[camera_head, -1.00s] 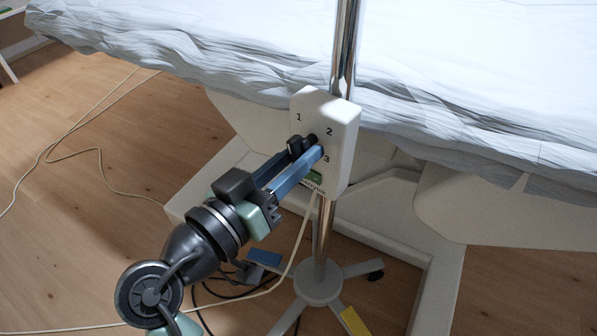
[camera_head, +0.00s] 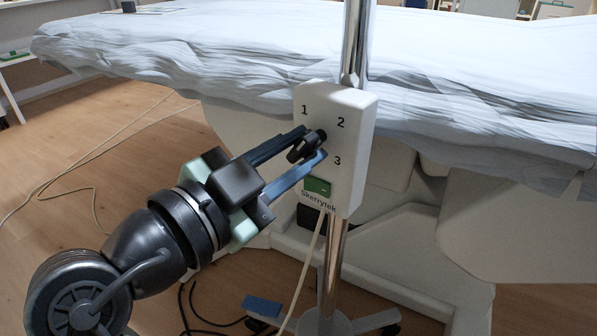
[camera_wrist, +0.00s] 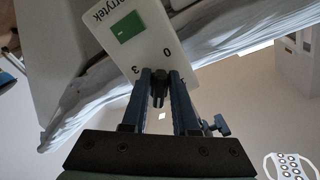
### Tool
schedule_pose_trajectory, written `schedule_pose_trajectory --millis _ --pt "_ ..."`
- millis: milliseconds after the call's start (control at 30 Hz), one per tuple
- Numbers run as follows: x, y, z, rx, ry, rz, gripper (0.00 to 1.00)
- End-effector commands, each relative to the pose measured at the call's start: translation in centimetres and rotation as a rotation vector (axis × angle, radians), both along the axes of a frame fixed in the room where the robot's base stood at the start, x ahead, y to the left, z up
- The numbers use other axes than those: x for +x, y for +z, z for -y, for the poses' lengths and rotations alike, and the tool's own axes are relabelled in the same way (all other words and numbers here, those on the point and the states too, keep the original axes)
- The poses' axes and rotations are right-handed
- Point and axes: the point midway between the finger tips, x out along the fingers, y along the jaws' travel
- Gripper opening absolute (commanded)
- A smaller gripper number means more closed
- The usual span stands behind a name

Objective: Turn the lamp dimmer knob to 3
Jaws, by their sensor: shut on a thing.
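The dimmer is a white box (camera_head: 357,150) on a chrome pole, with 1, 2 and 3 printed on its face.
A green panel (camera_head: 317,187) and the lettering "Skerrytek" are low on the box, with a pale cable below. The chrome pole (camera_head: 356,40) stands close to the sheet-covered couch (camera_head: 215,55). Wooden floor (camera_head: 120,165) is open at left, with a loose cable on it.

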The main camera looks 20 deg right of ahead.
Motion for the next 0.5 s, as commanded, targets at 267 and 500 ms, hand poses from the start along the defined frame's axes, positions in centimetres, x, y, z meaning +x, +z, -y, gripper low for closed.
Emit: schedule_pose_trajectory --millis 267,500 --pt "0.07 -0.17 -0.09 0.069 0.000 0.125 0.00" --pt "0.09 0.00 -0.11 0.093 0.000 0.169 0.00"
